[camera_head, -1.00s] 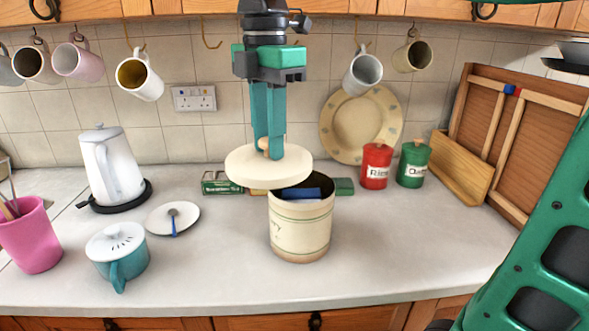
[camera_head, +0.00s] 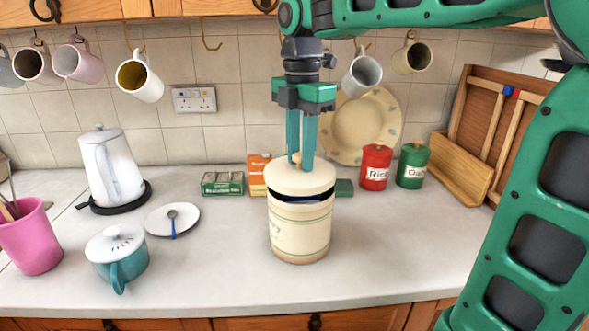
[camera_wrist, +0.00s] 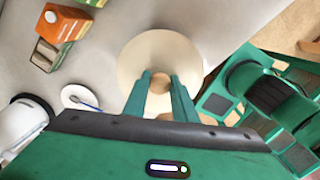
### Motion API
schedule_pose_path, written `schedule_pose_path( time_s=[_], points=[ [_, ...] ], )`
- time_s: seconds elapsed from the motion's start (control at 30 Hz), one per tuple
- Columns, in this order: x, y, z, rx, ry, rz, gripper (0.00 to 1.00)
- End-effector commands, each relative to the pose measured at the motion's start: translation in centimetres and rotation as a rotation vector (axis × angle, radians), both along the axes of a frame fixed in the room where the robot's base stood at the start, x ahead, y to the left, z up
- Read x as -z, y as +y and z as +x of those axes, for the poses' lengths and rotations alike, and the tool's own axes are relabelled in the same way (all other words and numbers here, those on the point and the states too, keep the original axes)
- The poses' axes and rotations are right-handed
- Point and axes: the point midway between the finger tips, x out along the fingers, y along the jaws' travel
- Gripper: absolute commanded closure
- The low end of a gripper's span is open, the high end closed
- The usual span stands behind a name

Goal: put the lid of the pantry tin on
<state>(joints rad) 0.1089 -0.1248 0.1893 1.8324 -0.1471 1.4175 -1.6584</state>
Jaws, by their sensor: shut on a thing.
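The pantry tin (camera_head: 299,236) is a cream cylinder with a thin green band and a brown base, upright on the counter. Its lid (camera_head: 300,180) is a round cream disc with a wooden knob. My gripper (camera_head: 301,163) is shut on the knob and holds the lid just above the tin's mouth, roughly centred over it. A dark gap shows between lid and rim at the front, with something dark blue inside. In the wrist view the lid (camera_wrist: 158,52) fills the middle and hides the tin; the knob (camera_wrist: 159,83) is between the fingers.
Behind the tin are an orange box (camera_head: 257,175) and a green box (camera_head: 222,184). Red (camera_head: 375,168) and green canisters (camera_head: 412,165) stand right. A teal pot (camera_head: 118,257), saucer (camera_head: 172,219) and white kettle (camera_head: 109,168) stand left. Mugs hang above.

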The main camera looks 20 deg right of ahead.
Motion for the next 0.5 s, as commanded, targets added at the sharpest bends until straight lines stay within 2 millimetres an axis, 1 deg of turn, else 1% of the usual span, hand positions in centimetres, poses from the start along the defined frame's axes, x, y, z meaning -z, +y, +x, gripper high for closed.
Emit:
schedule_pose_path(
  time_s=[0.23,0.3,0.47,0.5],
  points=[
    [3.2,0.1,-0.1,-0.001,0.002,-0.001,0.98],
    [3.5,0.1,-0.1,-0.002,0.001,0.0,0.98],
    [3.5,0.2,0.0,-0.002,0.0,0.0,0.98],
    [3.5,0.2,0.0,-0.003,0.001,0.0,0.66]
  ],
)
